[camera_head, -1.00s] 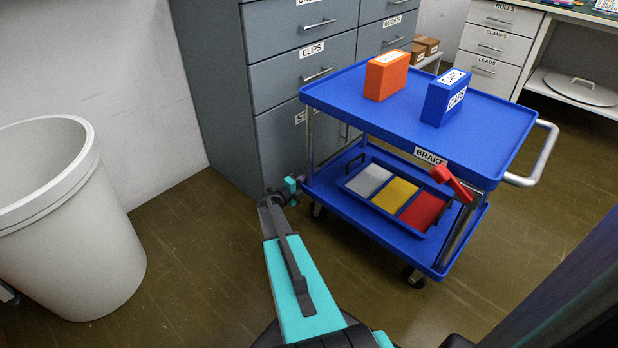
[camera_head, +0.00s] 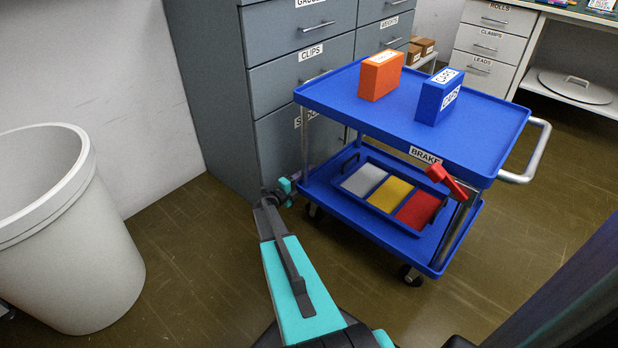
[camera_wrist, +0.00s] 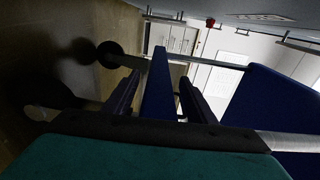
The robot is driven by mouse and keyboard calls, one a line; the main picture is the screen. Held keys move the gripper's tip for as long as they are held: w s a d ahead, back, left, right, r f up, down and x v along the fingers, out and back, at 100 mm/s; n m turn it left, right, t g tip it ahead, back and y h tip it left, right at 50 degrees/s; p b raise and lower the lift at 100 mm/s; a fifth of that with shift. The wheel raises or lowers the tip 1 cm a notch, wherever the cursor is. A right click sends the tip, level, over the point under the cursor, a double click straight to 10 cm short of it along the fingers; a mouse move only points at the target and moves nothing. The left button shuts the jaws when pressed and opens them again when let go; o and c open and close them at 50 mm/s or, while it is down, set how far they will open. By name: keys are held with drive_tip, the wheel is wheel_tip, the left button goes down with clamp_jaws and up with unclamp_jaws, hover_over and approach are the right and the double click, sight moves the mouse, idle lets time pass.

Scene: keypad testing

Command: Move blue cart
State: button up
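The blue cart (camera_head: 470,130) stands on the brown floor. It has two blue shelves on metal posts, a silver push handle (camera_head: 533,150) at the right and black casters. A red lever (camera_head: 446,181) sits below the BRAKE label (camera_head: 425,156), tilted up to the left. My gripper (camera_head: 287,190) is at the left end of the cart's lower shelf (camera_head: 345,206). In the wrist view, my gripper (camera_wrist: 158,98) has its two dark fingers apart, with a blue slab (camera_wrist: 158,85), apparently the lower shelf, between them. Gaps show beside it; I cannot tell whether they touch.
An orange box (camera_head: 381,75) and a blue CAPS box (camera_head: 439,96) stand on the top shelf. A tray (camera_head: 365,201) with grey, yellow and red sections is below. Grey drawers (camera_head: 285,95) stand behind, a white bin (camera_head: 75,235) at left.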

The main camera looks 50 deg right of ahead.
drive_tip(key=shift+a, duration=0.2)
drive_tip(key=shift+a, duration=0.25)
drive_tip(key=w+a+p, duration=0.1)
drive_tip(key=a+p, duration=0.3)
drive_tip(key=a, duration=0.9)
drive_tip(key=shift+w, duration=0.35)
drive_tip(key=shift+p, duration=0.3)
